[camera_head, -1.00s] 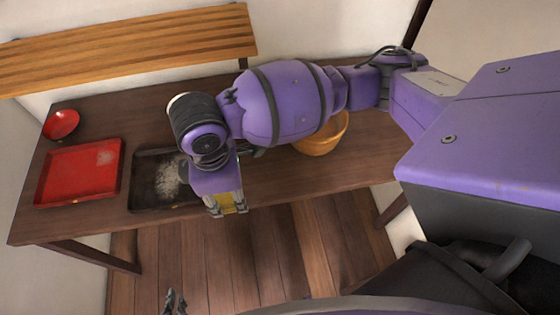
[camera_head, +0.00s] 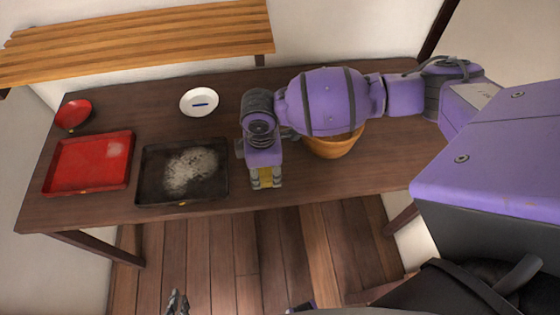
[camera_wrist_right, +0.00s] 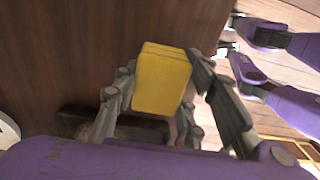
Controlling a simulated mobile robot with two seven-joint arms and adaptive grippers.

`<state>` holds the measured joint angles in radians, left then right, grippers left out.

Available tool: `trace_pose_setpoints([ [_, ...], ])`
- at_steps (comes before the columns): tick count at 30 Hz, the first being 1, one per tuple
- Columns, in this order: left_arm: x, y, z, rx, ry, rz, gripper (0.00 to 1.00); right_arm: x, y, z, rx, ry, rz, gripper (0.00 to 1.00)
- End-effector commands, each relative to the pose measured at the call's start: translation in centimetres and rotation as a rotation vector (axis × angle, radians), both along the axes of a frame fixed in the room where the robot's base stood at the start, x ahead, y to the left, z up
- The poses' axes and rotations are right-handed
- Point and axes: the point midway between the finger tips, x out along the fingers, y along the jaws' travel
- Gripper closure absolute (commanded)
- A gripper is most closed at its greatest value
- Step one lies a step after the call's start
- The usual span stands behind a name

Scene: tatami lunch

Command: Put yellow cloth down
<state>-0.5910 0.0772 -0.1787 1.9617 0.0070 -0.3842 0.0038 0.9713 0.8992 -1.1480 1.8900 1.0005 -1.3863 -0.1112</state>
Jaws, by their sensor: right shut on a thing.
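The yellow cloth (camera_head: 267,183) is a small folded block between the fingers of my right gripper (camera_head: 265,185). The right wrist view shows the cloth (camera_wrist_right: 162,80) gripped from both sides by the grey fingers. In the head view this gripper is over the front part of the brown table (camera_head: 225,118), right of the black tray. I cannot tell whether the cloth touches the tabletop. The tips of my left gripper (camera_head: 177,302) show at the bottom edge, over the floor and away from the cloth.
A black tray (camera_head: 143,178) with pale residue and a red tray (camera_head: 62,178) sit on the left. A red bowl (camera_head: 73,114) and a white dish (camera_head: 199,102) stand behind. An orange bowl (camera_head: 332,148) is partly hidden under my right arm.

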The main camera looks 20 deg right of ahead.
Motion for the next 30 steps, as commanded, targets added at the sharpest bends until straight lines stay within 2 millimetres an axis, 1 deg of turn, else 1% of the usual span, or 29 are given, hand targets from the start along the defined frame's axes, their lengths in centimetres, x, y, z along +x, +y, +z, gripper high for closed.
trace_pose_setpoints([
  [1, -0.1, 0.06, -0.14, 0.001, 0.002, 0.0, 1.0, 0.05, 0.05, -0.65, 0.0, 0.0, 0.0, 0.83],
  [2, -0.1, 0.1, -0.14, 0.002, 0.002, 0.001, 1.0, 0.06, 0.07, -0.81, 0.001, -0.001, 0.0, 0.83],
  [9, -0.1, 0.34, -0.07, 0.007, 0.001, -0.003, 1.0, 0.14, 0.05, -0.73, 0.001, -0.004, 0.001, 0.83],
  [13, -0.15, 0.45, -0.11, 0.009, 0.002, -0.005, 1.0, 0.13, 0.05, -1.11, 0.0, -0.003, 0.0, 0.83],
  [14, -0.16, 0.47, -0.1, 0.01, 0.002, -0.006, 1.0, 0.15, 0.04, -1.09, 0.0, -0.004, 0.0, 0.59],
  [15, -0.17, 0.5, -0.11, 0.01, 0.002, -0.007, 1.0, 0.14, 0.03, -1.07, 0.0, -0.004, 0.0, 0.54],
  [18, -0.19, 0.55, -0.12, 0.011, 0.003, -0.008, 1.0, 0.13, 0.03, -1.07, 0.0, -0.003, 0.0, 0.43],
  [26, -0.23, 0.56, -0.14, 0.011, 0.004, -0.008, 1.0, 0.14, 0.03, -1.03, 0.0, -0.004, 0.0, 0.43],
  [30, -0.22, 0.55, -0.07, 0.011, 0.003, -0.008, 1.0, 0.21, 0.05, -0.18, 0.001, -0.005, 0.001, 0.43],
])
